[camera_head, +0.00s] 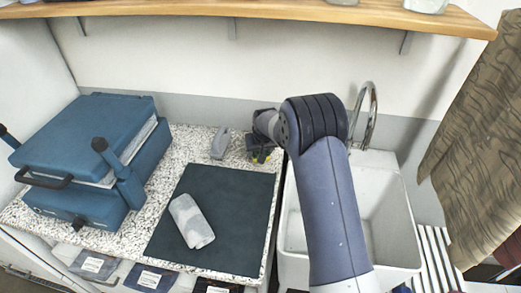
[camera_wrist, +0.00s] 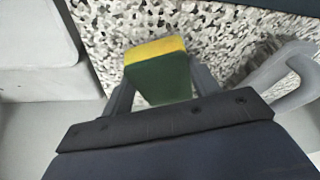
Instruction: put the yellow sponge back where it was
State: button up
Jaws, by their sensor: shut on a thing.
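The yellow sponge (camera_wrist: 158,68) has a yellow face and a dark green side in the wrist view. It sits between the two fingers of my gripper (camera_wrist: 160,86), which is shut on it.
A grey tool (camera_head: 220,144) stands just left of my gripper. A dark mat (camera_head: 225,205) bears a pale grey patterned object (camera_head: 191,222). A blue press (camera_head: 90,140) fills the left. The white sink (camera_head: 385,205) with its tap (camera_head: 372,110) is at right, below a wooden shelf (camera_head: 250,10).

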jog(key=shift+f, duration=0.4)
jog(key=o, duration=0.9)
jog(key=shift+r, duration=0.15)
jog(key=shift+s+r, duration=0.15)
jog(key=shift+r, duration=0.35)
jog(key=b+v, duration=0.2)
jog(key=v, duration=0.9)
jog(key=shift+d, duration=0.1)
